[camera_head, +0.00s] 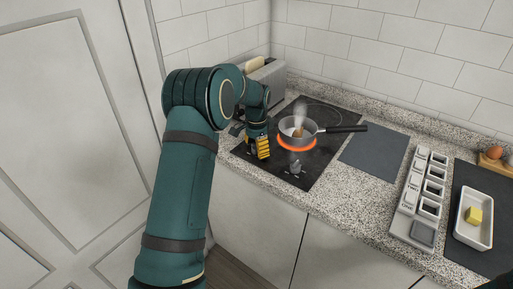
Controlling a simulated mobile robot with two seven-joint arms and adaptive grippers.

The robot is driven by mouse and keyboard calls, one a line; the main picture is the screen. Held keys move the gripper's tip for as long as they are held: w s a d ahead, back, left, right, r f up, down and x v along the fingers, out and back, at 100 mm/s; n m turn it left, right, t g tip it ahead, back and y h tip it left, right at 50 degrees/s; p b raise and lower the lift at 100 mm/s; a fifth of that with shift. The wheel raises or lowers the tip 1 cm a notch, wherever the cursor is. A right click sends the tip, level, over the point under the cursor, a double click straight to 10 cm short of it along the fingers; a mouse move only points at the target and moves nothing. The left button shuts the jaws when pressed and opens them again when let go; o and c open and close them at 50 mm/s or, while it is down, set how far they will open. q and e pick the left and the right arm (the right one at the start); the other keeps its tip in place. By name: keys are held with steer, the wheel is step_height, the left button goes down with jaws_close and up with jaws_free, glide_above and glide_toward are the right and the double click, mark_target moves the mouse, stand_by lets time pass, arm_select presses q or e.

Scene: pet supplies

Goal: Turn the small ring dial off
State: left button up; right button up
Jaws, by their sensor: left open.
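The black cooktop (318,172) is set in the speckled counter. A pan (300,131) with a dark handle stands on its glowing orange ring (290,149), with something brown inside and steam rising. A small grey dial (296,166) stands near the cooktop's front, just in front of the glowing ring. Its exact setting is too small to read. My left gripper (263,152), with yellow fingers, points down over the left part of the cooktop, to the left of the dial and apart from it. It is open and hides the cooktop behind it. My right gripper is out of view.
A toaster (270,76) with bread stands behind my left arm. The pan handle (347,129) reaches right over the counter. Right of the cooktop are a dark mat (374,150), a grey rack with compartments (409,203) and a white dish (462,226) with butter.

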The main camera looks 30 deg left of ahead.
arm_select(q)
jaws_close()
steer(key=n+p, duration=0.2)
steer(key=n, duration=0.2)
steer(key=shift+r+n+p, duration=0.1)
steer(key=shift+n+p, duration=0.2)
steer(key=shift+p, duration=0.05)
steer(key=n+p, duration=0.2)
steer(key=n, duration=0.2)
steer(key=n+p, duration=0.1)
steer(key=n, duration=0.4)
steer(key=shift+n, duration=0.3)
stand_by(0.4)
